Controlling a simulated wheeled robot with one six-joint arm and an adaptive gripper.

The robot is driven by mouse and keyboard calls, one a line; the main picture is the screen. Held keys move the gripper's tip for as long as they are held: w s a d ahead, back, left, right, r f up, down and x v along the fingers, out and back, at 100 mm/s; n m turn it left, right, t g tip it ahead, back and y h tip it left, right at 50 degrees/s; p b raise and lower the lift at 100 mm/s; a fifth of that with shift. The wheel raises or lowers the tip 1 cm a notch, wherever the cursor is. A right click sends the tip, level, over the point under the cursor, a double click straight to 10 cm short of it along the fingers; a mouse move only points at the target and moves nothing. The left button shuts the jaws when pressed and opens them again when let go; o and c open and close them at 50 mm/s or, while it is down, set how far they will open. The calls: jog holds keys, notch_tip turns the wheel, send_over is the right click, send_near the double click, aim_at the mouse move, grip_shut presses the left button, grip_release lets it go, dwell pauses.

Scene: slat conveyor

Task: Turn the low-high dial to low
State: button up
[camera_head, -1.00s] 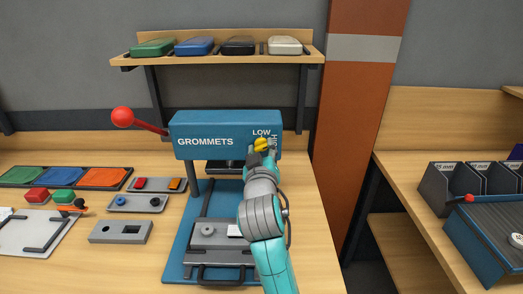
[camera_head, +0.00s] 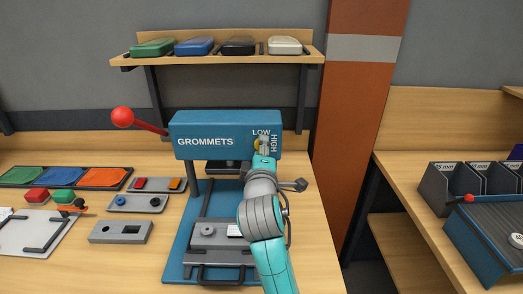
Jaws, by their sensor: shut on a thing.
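The blue press marked GROMMETS (camera_head: 205,128) stands on the bench.
A red ball-ended lever (camera_head: 123,117) sticks out at the press's left. A shelf (camera_head: 220,60) with several coloured cases hangs above. Trays and button boxes lie on the bench to the left. An orange pillar (camera_head: 360,100) stands to the right.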

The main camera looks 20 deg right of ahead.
jog(key=shift+n, duration=1.1)
jog(key=o, duration=1.2)
jog(key=shift+c, duration=0.2)
jog(key=v, duration=1.2)
